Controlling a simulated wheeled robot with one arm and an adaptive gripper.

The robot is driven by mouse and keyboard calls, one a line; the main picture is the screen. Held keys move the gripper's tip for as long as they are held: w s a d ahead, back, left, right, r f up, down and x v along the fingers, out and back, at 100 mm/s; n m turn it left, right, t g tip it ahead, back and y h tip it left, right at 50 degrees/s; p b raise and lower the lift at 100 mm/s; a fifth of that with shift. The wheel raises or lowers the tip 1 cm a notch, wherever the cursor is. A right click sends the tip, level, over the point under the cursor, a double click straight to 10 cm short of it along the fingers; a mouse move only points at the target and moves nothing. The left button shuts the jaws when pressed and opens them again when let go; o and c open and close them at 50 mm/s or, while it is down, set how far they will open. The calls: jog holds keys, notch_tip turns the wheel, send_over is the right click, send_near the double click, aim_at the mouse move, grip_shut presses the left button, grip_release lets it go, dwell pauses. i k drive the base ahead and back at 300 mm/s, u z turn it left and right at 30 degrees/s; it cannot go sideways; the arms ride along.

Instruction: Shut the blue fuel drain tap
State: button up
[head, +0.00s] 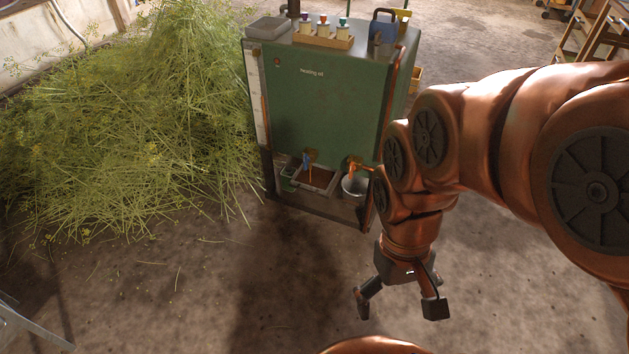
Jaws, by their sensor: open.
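The blue tap (307,160) sits low on the front of the green heating oil tank (325,95), left of the middle of its lower edge. A thin brown streak shows below it, over a tray (318,183) with brown liquid. Whether its handle is turned open or shut is too small to tell. An orange tap (354,168) is to its right, above a small metal bucket (355,184). My gripper (397,308) is open and empty, pointing down in front of the tank, to the right of and nearer than the blue tap, apart from it.
A big heap of cut herbs (150,120) lies left of the tank. Small bottles (324,25) and a blue can (383,28) stand on top. A wooden rack (590,35) is at the back right. The floor (210,290) in front of the tank is clear.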

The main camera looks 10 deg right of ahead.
aim_at(305, 159)
jog(key=i, duration=0.65)
jog(key=u, duration=1.75)
